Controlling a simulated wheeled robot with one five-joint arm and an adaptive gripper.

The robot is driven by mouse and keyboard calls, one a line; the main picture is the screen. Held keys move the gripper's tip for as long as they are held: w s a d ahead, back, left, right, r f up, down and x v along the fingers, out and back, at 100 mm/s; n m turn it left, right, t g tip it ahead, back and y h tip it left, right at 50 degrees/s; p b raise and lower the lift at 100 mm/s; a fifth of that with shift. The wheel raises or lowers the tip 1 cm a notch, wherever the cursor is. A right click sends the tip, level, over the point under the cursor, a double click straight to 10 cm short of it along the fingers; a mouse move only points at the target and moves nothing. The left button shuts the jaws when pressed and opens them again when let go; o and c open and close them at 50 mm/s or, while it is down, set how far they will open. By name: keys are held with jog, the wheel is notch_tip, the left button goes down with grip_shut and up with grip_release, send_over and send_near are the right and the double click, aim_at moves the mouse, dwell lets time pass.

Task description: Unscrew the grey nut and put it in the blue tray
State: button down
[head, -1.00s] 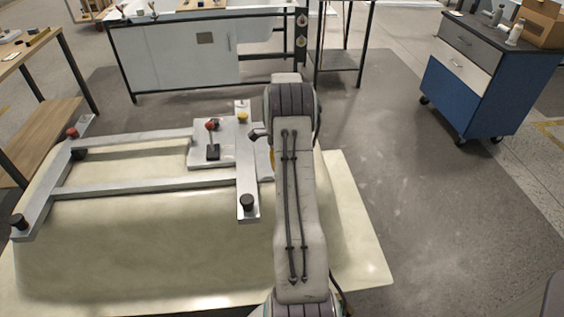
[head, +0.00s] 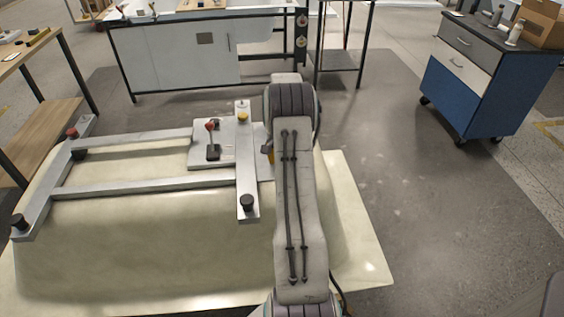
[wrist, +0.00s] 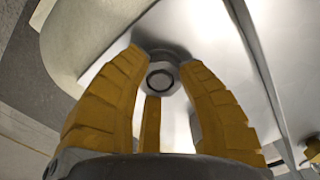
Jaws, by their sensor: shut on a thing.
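In the wrist view, my gripper (wrist: 160,58) has its yellow fingers closed around the grey nut (wrist: 160,79), a dark grey ring with a round opening at its middle. The nut's sides are partly hidden by the fingertips. Pale shiny metal lies just behind it; I cannot tell whether the nut is still on its thread. In the head view, my arm hides the nut and most of the gripper, with only a sliver of yellow finger showing at the arm's left edge. No blue tray is visible in either view.
A cream tub shell (head: 150,245) lies under a grey metal frame (head: 145,185) with black knobs. A red-handled clamp (head: 212,140) and a yellow knob (head: 243,117) stand left of my arm. A blue cabinet (head: 465,95) stands at right; the floor before it is clear.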

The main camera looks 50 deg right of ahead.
jog(key=shift+f, duration=0.1)
jog(key=c, duration=0.8)
grip_release()
jog(key=shift+c, duration=0.2)
jog(key=shift+c, duration=0.6)
jog(key=m, duration=1.3)
jog(key=shift+c, duration=0.4)
